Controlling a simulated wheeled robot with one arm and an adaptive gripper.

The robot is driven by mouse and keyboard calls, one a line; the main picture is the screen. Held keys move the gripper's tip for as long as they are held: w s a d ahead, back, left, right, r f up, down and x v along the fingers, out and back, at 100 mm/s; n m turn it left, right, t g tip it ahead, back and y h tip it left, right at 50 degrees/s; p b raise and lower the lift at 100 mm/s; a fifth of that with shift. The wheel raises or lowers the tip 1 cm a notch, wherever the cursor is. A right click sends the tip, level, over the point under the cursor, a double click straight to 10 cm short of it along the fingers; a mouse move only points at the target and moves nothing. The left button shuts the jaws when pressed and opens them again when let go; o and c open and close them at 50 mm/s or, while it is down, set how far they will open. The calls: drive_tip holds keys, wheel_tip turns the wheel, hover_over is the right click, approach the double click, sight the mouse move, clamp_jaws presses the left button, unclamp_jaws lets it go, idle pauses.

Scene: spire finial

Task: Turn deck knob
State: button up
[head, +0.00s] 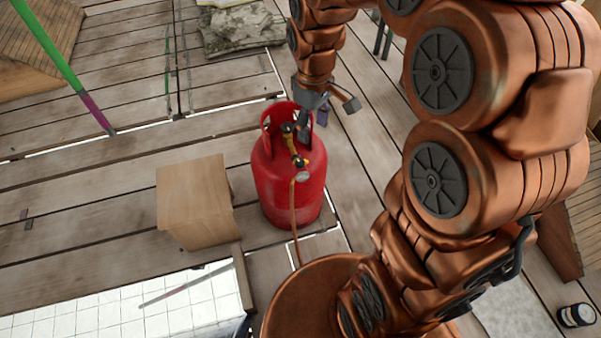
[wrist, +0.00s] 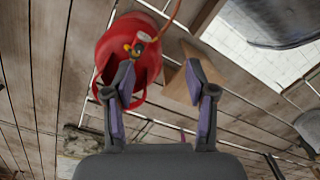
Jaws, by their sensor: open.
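A red gas cylinder (head: 283,185) stands upright on the plank deck, with an open collar around its top. Its valve, with a yellow-and-black knob (head: 299,160), sits at the top, and a gauge and thin hose are attached. In the wrist view the cylinder (wrist: 120,42) is at upper left, with the valve (wrist: 133,47) just beyond the left finger's tip. My gripper (head: 327,116) is open and empty above the cylinder's collar; it also shows in the wrist view (wrist: 160,72). One finger overlaps the collar in the head view; I cannot tell whether it touches.
A wooden box (head: 193,198) stands close left of the cylinder. A white tiled panel (head: 125,305) lies at the lower left. A green-and-purple pole (head: 62,65) and a grey stone slab (head: 240,27) are farther back. A small dark can (head: 576,315) is at the lower right.

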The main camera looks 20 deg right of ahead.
sight(301, 162)
drive_tip(key=w+f+n+b, duration=0.1)
drive_tip(key=w+f+b, duration=0.2)
drive_tip(key=f, duration=0.3)
drive_tip(key=w+f+b, duration=0.4)
drive_tip(key=f, duration=0.2)
drive_tip(key=w+f+n+b, duration=0.1)
drive_tip(key=w+f+b, duration=0.2)
drive_tip(key=f, duration=0.4)
drive_tip(key=shift+w+d+f+n+t+b, duration=0.1)
drive_tip(key=shift+w+d+n+t+b, duration=0.15)
drive_tip(key=shift+b, duration=0.45)
drive_tip(key=shift+f+b, duration=0.6)
drive_tip(key=shift+f, duration=3.15)
drive_tip(key=shift+c, duration=0.4)
clamp_jaws()
